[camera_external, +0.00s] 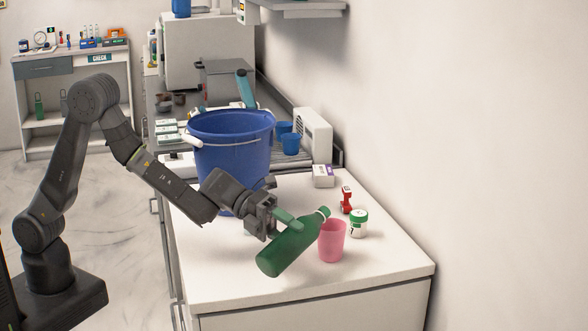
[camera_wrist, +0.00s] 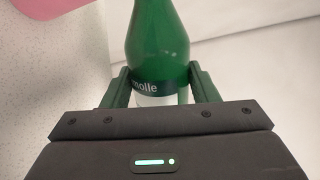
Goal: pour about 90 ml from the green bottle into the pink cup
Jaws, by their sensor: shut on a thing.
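The green bottle (camera_external: 288,250) is held tilted above the counter, its white-rimmed neck up and to the right, towards the pink cup. My gripper (camera_external: 287,222) is shut on the bottle. In the wrist view my gripper (camera_wrist: 160,88) has its fingers on either side of the bottle (camera_wrist: 157,45), around a dark and white label. The pink cup (camera_external: 332,242) stands upright on the counter just right of the bottle, its mouth near the bottle's neck. Part of the cup (camera_wrist: 60,8) shows at the top left of the wrist view. The liquid level is not visible.
A large blue bucket (camera_external: 232,150) stands behind my gripper. A white jar with a green lid (camera_external: 358,223), a red item (camera_external: 346,200) and a small white box (camera_external: 323,176) stand near the cup. The wall is close on the right. The counter (camera_external: 385,262) is clear at the front right.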

